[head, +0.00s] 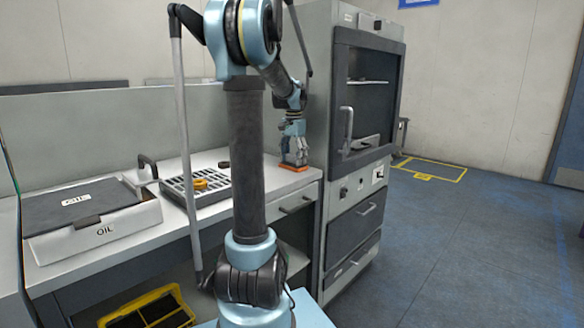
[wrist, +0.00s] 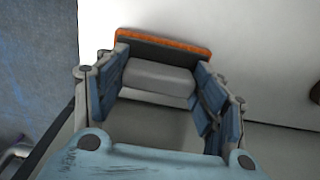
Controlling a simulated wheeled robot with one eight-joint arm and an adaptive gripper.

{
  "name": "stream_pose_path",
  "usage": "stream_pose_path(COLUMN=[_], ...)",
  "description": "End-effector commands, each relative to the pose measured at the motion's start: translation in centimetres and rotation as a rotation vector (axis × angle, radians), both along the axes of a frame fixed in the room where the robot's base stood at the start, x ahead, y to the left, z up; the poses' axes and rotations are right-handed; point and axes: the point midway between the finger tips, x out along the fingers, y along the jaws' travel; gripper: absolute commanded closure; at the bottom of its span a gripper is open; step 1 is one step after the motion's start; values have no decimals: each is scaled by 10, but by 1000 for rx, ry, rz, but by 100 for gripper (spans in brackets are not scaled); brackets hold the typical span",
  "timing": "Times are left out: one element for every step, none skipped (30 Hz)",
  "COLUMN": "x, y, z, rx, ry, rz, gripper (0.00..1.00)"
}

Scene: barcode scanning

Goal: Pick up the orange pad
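The orange pad (head: 292,168) lies at the right end of the white worktop, directly under my gripper (head: 295,150). In the wrist view, the pad (wrist: 165,43) shows as an orange strip with a dark layer and a light grey block in front of it. My gripper's blue fingers (wrist: 160,82) stand on either side of the grey block, with their tips close to the dark layer. The fingers hide the block's ends, so I cannot tell whether they press on it. The pad appears to rest on the worktop.
A tall grey cabinet (head: 366,215) stands right beside the pad. To the left are a grey slotted tray (head: 176,186) with a yellow-orange item, a small dark round object (head: 223,164) and a box marked OIL (head: 92,226). Worktop between tray and pad is mostly clear.

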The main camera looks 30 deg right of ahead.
Motion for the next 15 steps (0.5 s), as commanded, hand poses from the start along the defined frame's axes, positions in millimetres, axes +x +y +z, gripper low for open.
stream_pose_path(x=[0, 0, 0, 0, 0, 0, 0, 0, 0, 0, 0, 0, 0, 0, 0], y=[-1, -1, -1, -1, -1, -1, -1, -1, -1, 0, 0, 0, 0, 0, 0], z=[0, 0, 0, 0, 0, 0, 0, 0, 0, 0, 0, 1, 2, 3, 6], rx=[0, 0, 0, 0, 0, 0, 0, 0, 0, 0, 0, 0, 0, 0, 0], ry=[0, 0, 0, 0, 0, 0, 0, -1, -1, -1, -1, -1, -1, -1, -1], rz=[-1, -1, -1, -1, -1, -1, -1, -1, -1, -1, -1, -1, -1, -1, -1], gripper=[59, 66, 67, 67, 67, 67, 67, 67, 67, 67, 67, 67, 67, 67, 67])
